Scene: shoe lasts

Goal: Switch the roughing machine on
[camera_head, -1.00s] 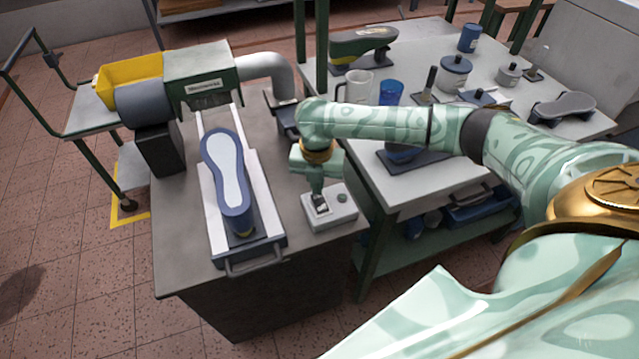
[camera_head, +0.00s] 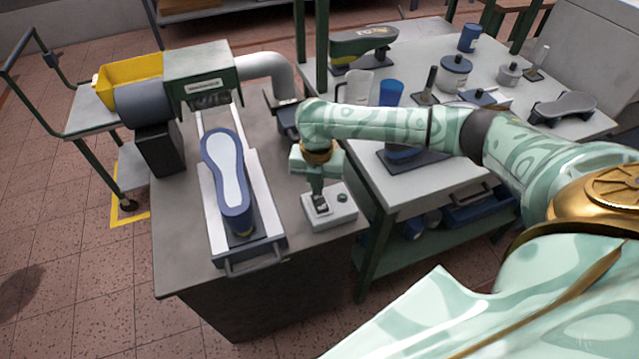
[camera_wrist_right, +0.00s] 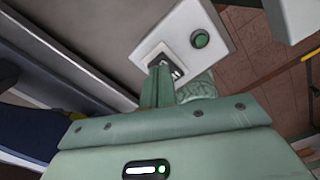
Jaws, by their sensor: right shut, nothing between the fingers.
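The roughing machine (camera_head: 203,75) is a green housing at the back of the grey bench. A white switch box (camera_head: 342,214) sits at the bench's right front. It has a dark rocker switch in a pale frame and a round green button or lamp (camera_head: 342,197), which also shows in the right wrist view (camera_wrist_right: 200,39). My right gripper (camera_head: 319,197) is shut and empty, pointing down with its tips at the rocker. In the right wrist view its fingers (camera_wrist_right: 163,75) partly hide the rocker; whether they touch it is hard to tell. My left gripper is not in view.
A blue shoe last with a pale sole (camera_head: 228,175) lies on a white slide (camera_head: 262,185) left of the box. The white table (camera_head: 405,195) at right holds jars, cups and another last (camera_head: 563,107). A trolley with a yellow bin (camera_head: 128,75) stands at the left.

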